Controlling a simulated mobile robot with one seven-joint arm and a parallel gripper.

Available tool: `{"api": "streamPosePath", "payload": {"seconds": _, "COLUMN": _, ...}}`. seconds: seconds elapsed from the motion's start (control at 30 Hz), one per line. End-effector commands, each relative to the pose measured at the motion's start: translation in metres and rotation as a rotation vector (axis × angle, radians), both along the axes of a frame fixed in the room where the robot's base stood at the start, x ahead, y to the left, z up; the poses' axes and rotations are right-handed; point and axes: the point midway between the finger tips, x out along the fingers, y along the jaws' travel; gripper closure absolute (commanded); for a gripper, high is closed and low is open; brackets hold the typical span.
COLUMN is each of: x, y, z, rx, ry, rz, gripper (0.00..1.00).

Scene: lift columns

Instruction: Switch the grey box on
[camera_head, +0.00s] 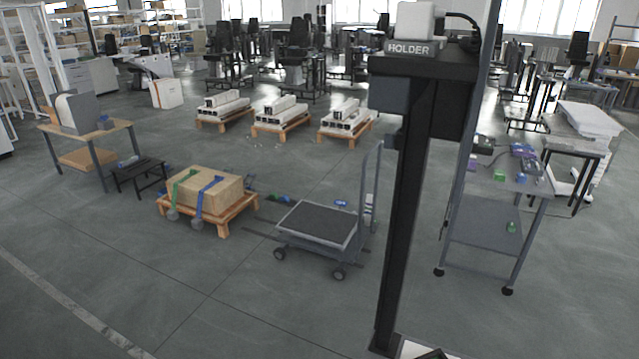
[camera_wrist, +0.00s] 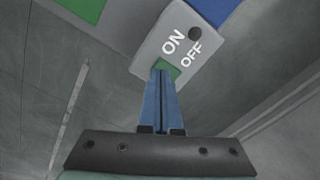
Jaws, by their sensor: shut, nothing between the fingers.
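The grey box (camera_wrist: 150,52) is in the upper middle of the wrist view, tilted, with white ON and OFF lettering. A green button (camera_wrist: 166,67) shows below the ON word, partly hidden by my fingertips. A dark round spot (camera_wrist: 195,33) is on the box above the OFF word. My gripper (camera_wrist: 163,72) has blue fingers, shut together and empty. Its tips overlap the lower edge of the green button in the picture; I cannot tell whether they touch it. I cannot pick out my gripper or this box with certainty in the head view.
A green patch (camera_wrist: 84,8) and a blue patch (camera_wrist: 213,8) border the box. In the head view, a dark column marked HOLDER (camera_head: 408,49) stands in front. A cart (camera_head: 317,224), a strapped carton (camera_head: 205,190) and a wheeled table (camera_head: 490,220) stand around open floor.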

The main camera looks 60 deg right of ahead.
Motion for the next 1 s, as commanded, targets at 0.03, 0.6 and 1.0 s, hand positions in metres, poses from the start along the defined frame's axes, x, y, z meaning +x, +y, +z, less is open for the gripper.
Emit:
{"api": "streamPosePath", "payload": {"seconds": 0.03, "x": 0.000, "y": 0.000, "z": -0.001, "rx": 0.000, "ry": 0.000, "rz": 0.000, "gripper": 1.00}}
{"api": "streamPosePath", "payload": {"seconds": 0.6, "x": 0.000, "y": 0.000, "z": -0.010, "rx": -0.001, "ry": -0.001, "rz": 0.000, "gripper": 1.00}}
{"api": "streamPosePath", "payload": {"seconds": 1.0, "x": 0.000, "y": 0.000, "z": -0.016, "rx": 0.000, "ry": 0.000, "rz": 0.000, "gripper": 1.00}}
